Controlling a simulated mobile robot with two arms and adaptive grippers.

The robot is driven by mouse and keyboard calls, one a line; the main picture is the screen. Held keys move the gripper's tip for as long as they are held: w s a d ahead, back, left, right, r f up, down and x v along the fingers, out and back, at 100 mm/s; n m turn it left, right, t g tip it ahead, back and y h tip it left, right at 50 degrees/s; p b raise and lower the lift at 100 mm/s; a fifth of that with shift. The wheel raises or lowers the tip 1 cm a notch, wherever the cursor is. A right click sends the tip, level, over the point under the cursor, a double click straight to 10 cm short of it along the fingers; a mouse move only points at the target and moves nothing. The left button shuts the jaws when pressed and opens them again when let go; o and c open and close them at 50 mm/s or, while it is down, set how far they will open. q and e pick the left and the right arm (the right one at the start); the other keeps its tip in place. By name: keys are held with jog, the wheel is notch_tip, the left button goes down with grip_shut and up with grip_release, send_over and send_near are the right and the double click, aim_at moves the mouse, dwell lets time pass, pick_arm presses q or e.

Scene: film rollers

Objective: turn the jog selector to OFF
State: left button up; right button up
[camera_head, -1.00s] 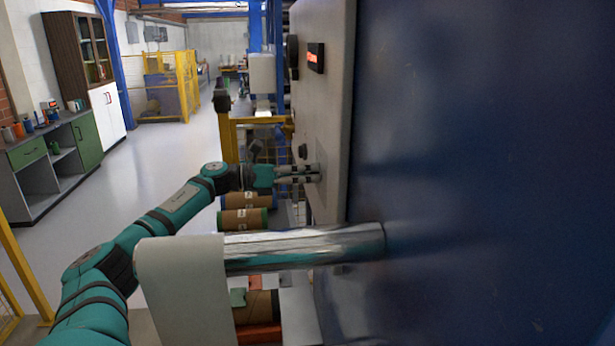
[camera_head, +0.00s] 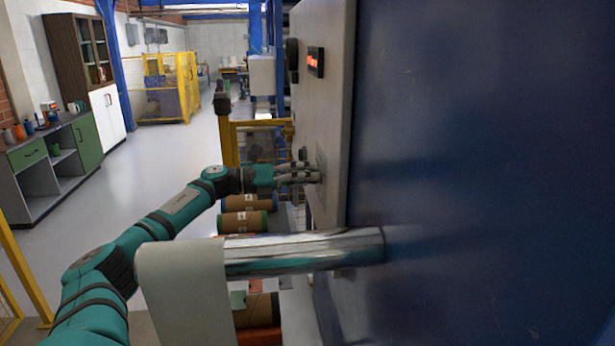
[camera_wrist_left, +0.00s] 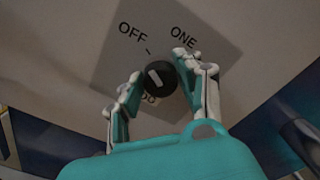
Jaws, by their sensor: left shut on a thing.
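The jog selector is a round black knob (camera_wrist_left: 160,77) with a white bar, on a grey label plate (camera_wrist_left: 112,62). The plate reads OFF at upper left and ONE at upper right; a third label below is partly hidden. The white bar slants toward the upper left, roughly toward the tick by OFF; I cannot tell whether it lines up exactly. My left gripper (camera_wrist_left: 158,66) is shut on the knob, its fingers on either side. In the head view my left gripper (camera_head: 316,175) reaches the pale panel and hides the knob. My right gripper is not in view.
The pale control panel (camera_head: 322,120) carries a red display (camera_head: 315,62). A shiny metal roller (camera_head: 305,251) with pale film (camera_head: 181,295) crosses in front, below my left forearm. Brown rolls (camera_head: 243,221) lie below the gripper. Open floor lies to the left.

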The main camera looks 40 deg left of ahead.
pick_arm(q)
jog(key=shift+r, duration=0.1)
jog(key=o, duration=1.1)
jog(key=shift+o, duration=0.2)
jog(key=shift+a, duration=0.1)
jog(key=v, duration=1.2)
